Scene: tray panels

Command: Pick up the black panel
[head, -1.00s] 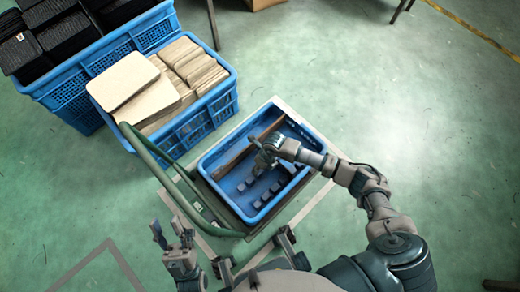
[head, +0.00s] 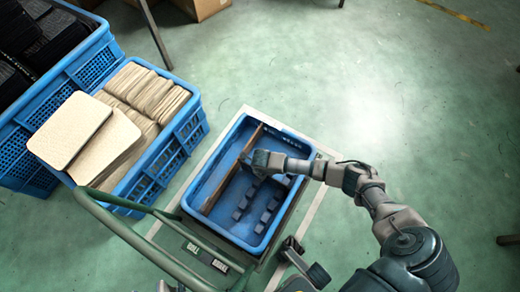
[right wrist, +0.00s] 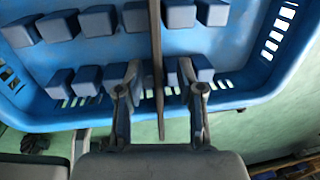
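A thin panel (head: 232,172) stands on edge in the blue tray (head: 190,208), running along its length. It looks brown in the head view and dark grey, nearly edge-on, in the right wrist view (right wrist: 158,110). My right gripper (head: 250,160) is over the tray at this panel. In the right wrist view my right gripper (right wrist: 158,76) is open, one finger on each side of the panel, with gaps visible. Black panels are also stacked in the crate (head: 93,42) at the upper left.
Rows of blue-grey blocks (head: 240,203) stand on the tray floor. The tray sits on a cart with a green handle (head: 125,232). A blue crate (head: 188,132) of beige panels stands to its left. Open floor lies to the right.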

